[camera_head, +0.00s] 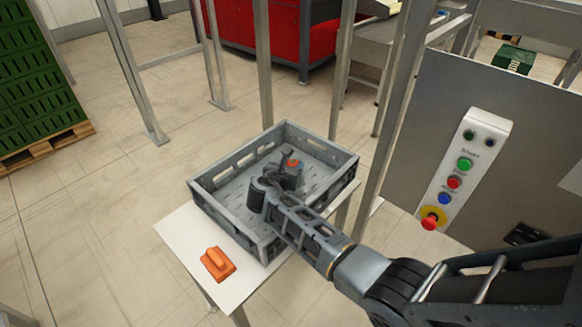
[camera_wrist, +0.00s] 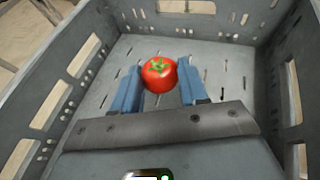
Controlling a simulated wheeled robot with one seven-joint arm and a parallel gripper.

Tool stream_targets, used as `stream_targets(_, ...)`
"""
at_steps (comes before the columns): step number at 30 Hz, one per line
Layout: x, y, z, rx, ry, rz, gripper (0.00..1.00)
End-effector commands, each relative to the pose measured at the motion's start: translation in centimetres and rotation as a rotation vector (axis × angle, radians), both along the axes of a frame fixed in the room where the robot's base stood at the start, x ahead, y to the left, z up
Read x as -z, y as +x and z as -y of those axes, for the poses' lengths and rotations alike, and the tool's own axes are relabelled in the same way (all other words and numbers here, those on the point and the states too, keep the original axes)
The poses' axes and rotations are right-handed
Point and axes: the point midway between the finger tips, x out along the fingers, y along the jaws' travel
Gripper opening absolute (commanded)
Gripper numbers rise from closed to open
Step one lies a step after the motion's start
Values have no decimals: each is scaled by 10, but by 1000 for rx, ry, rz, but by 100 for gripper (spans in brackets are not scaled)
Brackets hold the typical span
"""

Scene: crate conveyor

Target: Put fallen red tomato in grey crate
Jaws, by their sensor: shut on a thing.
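The red tomato (camera_wrist: 159,74) with a green stem sits between the two blue fingers of my gripper (camera_wrist: 160,85) in the wrist view. My gripper is shut on it. In the head view a small part of the tomato (camera_head: 293,162) shows at my gripper (camera_head: 287,170), and my arm hides some of the area. The grey crate (camera_head: 222,213) stands on a white table, and my gripper is over its inside. In the wrist view the crate walls (camera_wrist: 58,84) surround the gripper, and its slotted floor lies below. I cannot tell whether the tomato touches the floor. No other item shows in the crate.
An orange handled object (camera_head: 217,263) lies on the white table (camera_head: 186,238) in front of the crate. Metal posts (camera_head: 263,65) rise behind it. A grey panel with buttons (camera_head: 459,175) is to the right. Green crates on a pallet (camera_head: 40,85) stand at the far left.

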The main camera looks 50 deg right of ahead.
Motion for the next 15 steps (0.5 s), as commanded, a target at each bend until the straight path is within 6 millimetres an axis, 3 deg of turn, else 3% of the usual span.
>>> stream_targets(15,12,0,0,-1,-1,0,14)
